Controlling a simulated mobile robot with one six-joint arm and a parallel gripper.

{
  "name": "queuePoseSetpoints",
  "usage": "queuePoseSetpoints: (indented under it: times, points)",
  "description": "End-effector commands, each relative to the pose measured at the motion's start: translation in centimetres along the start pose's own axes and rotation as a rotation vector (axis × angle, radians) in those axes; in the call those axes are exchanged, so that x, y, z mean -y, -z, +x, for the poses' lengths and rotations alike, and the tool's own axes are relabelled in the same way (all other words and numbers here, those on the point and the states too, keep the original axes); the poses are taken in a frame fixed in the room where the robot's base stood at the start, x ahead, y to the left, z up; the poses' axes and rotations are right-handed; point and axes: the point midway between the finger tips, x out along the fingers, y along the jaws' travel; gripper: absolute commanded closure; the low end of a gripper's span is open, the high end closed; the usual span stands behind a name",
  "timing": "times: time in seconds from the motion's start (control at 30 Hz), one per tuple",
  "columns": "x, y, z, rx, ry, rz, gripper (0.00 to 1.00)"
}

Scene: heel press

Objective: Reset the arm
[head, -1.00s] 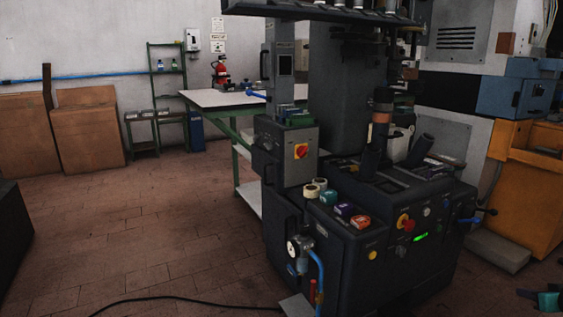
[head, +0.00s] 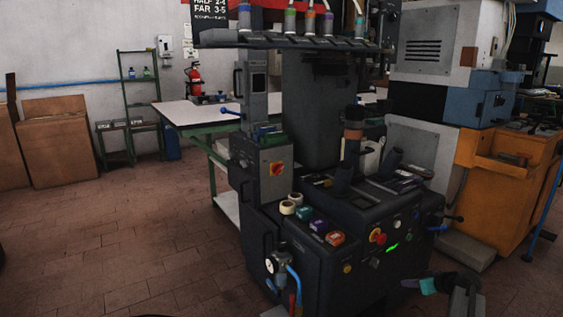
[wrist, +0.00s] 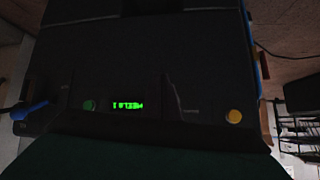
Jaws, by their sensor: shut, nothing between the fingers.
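My gripper (head: 418,285) shows at the lower right of the head view, with teal and blue at its end. It is shut and empty, in front of the press's right front side, apart from it as far as I can tell. The dark heel press (head: 335,265) fills the middle of the head view. Its front panel bears a red knob (head: 378,236), a yellow button (head: 347,268) and a lit green display (head: 391,248). In the wrist view the panel appears close, with the display (wrist: 128,106), a green button (wrist: 89,104) and a yellow button (wrist: 233,116).
Several small coloured items, including an orange one (head: 335,238), stand on the press's left ledge. A blue hose (head: 296,283) hangs at its lower left. An orange cabinet (head: 500,200) stands to the right. A white-topped table (head: 190,112) stands behind. The left floor is clear.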

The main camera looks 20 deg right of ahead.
Motion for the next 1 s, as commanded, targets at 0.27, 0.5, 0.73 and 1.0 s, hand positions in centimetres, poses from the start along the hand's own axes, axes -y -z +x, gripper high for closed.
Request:
queuePoseSetpoints:
  times: [0.27, 0.5, 0.73, 1.0]
  points:
    - [11.1, 0.4, 5.5, 0.099, 0.143, -0.060, 1.00]
    - [20.8, -1.4, 8.6, 0.206, 0.254, -0.105, 1.00]
    - [30.0, -4.3, 9.8, 0.330, 0.349, -0.138, 1.00]
    - [40.1, -9.1, 8.9, 0.503, 0.437, -0.169, 1.00]
